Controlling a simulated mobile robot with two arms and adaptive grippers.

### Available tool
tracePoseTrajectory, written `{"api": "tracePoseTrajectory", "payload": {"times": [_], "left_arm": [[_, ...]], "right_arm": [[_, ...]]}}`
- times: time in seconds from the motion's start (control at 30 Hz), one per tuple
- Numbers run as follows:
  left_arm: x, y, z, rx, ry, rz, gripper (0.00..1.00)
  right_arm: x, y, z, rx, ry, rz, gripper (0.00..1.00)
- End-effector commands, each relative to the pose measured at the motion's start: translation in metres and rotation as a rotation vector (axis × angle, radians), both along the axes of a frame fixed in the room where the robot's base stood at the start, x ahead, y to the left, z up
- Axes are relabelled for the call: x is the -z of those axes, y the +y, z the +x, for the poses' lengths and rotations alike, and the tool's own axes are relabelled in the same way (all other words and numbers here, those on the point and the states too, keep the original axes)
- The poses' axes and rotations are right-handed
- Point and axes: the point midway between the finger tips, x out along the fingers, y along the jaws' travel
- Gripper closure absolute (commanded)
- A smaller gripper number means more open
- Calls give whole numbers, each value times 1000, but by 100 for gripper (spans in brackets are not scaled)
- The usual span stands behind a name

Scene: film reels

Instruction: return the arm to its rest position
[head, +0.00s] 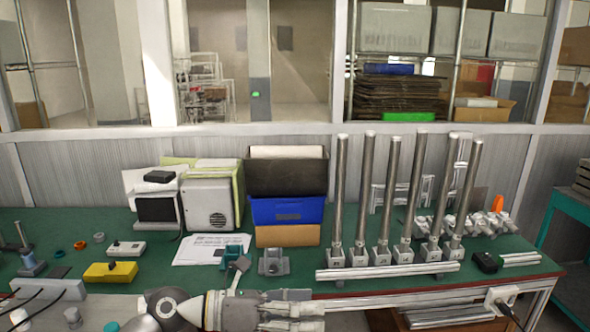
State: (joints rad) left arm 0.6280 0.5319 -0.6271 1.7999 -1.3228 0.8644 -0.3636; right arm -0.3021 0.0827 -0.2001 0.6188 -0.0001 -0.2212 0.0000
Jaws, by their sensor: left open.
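My left gripper (306,308) is in the lower middle of the head view, in front of the table's front edge. It points to the right, with its fingers apart and nothing between them. My left arm (175,308) runs in from the left along the bottom. My right gripper is not in view. No film reel shows clearly.
The green table (150,250) holds a row of upright metal rods (390,195), long bars (385,271), stacked bins (287,210), a grey box (210,205), papers (212,248) and a yellow block (110,272). A small grey holder (274,263) stands just behind my left gripper.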

Motion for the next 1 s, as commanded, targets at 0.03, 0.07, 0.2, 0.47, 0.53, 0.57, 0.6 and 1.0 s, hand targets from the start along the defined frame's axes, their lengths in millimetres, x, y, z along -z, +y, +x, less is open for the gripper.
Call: {"api": "tracePoseTrajectory", "payload": {"times": [0.03,0.07,0.2,0.47,0.53,0.57,0.6,1.0], "left_arm": [[-13,-6,-3,-38,50,-119,34],[-22,-6,-3,-67,80,-189,34],[-55,6,5,-210,246,-501,34],[-57,80,33,-547,636,-1010,34],[-41,105,38,-652,754,-1127,34],[-32,116,40,-700,807,-1175,34],[-19,130,40,-765,876,-1234,34],[168,225,-51,-1516,1608,-1618,34]], "right_arm": [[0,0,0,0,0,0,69],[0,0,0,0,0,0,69],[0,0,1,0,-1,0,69],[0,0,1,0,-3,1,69],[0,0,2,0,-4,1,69],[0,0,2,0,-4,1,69],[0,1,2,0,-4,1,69],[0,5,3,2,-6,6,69]]}}
